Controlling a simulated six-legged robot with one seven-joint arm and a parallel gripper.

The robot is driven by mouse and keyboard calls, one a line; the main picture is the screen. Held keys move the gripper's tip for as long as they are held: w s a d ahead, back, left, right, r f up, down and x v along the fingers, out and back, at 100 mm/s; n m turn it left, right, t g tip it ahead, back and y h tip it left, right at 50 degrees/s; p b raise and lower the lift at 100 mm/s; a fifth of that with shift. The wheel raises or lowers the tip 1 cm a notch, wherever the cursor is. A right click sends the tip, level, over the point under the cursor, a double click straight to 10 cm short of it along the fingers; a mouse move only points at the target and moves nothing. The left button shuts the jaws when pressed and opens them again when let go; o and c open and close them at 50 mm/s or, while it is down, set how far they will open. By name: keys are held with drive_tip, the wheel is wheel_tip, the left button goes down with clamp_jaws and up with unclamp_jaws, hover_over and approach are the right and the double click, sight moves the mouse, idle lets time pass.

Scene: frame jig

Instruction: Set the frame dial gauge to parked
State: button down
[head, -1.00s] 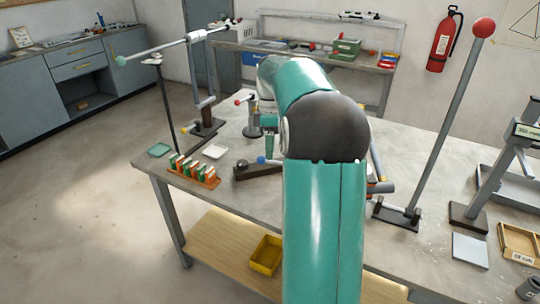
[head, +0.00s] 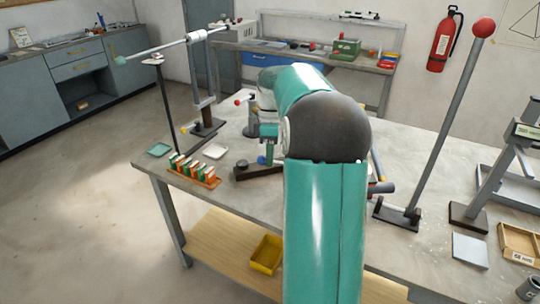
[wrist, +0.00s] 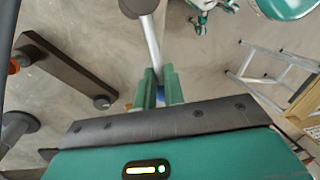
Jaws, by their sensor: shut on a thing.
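My gripper (wrist: 158,88) is shut around the end of a grey rod (wrist: 152,42). A bit of blue (wrist: 160,91) shows between its green fingers. The rod runs up the wrist view to a dark round part (wrist: 138,5). In the head view a blue ball (head: 261,160) sits just under the green end of my arm, above a dark flat base (head: 260,172) on the bench. My arm hides much of this spot. No dial face is readable, so I cannot tell for sure that this rod belongs to the frame dial gauge.
A tall red-balled lever (head: 447,125) stands right. A dark bar (wrist: 65,70) lies left in the wrist view. The bench's front left (head: 215,197) is clear.

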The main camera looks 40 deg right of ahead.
drive_tip(key=shift+w+d, duration=0.15)
drive_tip(key=w+d+m+t, duration=0.1)
drive_tip(key=d+m+t, duration=0.1)
drive_tip(key=d+m, duration=0.4)
drive_tip(key=shift+w+d+m, duration=0.15)
drive_tip(key=shift+d+m, duration=0.1)
drive_tip(key=shift+m, duration=1.75)
drive_tip(key=c, duration=1.5)
unclamp_jaws()
drive_tip(key=shift+d, duration=0.1)
